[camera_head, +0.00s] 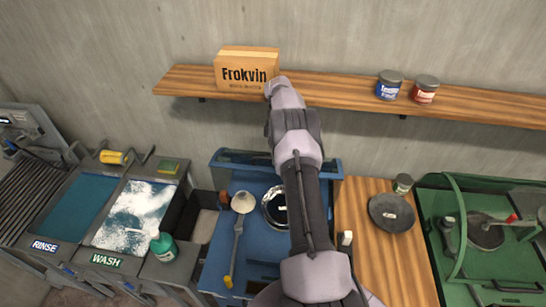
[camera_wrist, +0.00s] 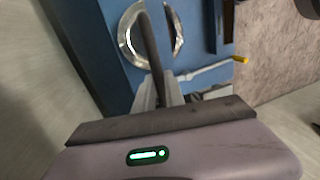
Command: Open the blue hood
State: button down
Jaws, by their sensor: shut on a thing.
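The blue station (camera_head: 255,240) stands in the middle of the head view, with a blue ledge (camera_head: 232,158) along its back. Its blue surface also fills much of the wrist view (camera_wrist: 110,60). My arm crosses in front and hides part of it, and my gripper is hidden in the head view. In the wrist view my gripper (camera_wrist: 165,92) is shut on a dark curved bar (camera_wrist: 152,48), which looks like a handle. I cannot tell the hood's exact angle or how far it is raised.
A shiny round bowl (camera_head: 270,205) and a long-handled ladle (camera_head: 240,220) lie on the blue station. A wooden counter (camera_head: 370,260) and green station (camera_head: 500,260) are right, wash basins (camera_head: 130,215) left. A shelf (camera_head: 340,98) with a box and cans runs above.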

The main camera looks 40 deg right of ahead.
jog(key=shift+s+a+f, duration=0.1)
jog(key=shift+a+f, duration=0.05)
jog(key=c, duration=1.4)
grip_release()
jog(key=shift+w+r, duration=0.2)
jog(key=shift+r, duration=0.25)
jog(key=v, duration=0.2)
jog(key=shift+s+a+r+b, duration=0.1)
jog(key=shift+s+r+b, duration=0.1)
jog(key=shift+r+b, duration=0.15)
jog(key=s+a+r+b, duration=0.1)
jog(key=s+a+b, duration=0.2)
jog(key=s+a, duration=0.6)
jog(key=s, duration=0.3)
jog(key=shift+s+a+r, duration=0.25)
jog(key=shift+s+a, duration=0.05)
jog(key=shift+s, duration=0.1)
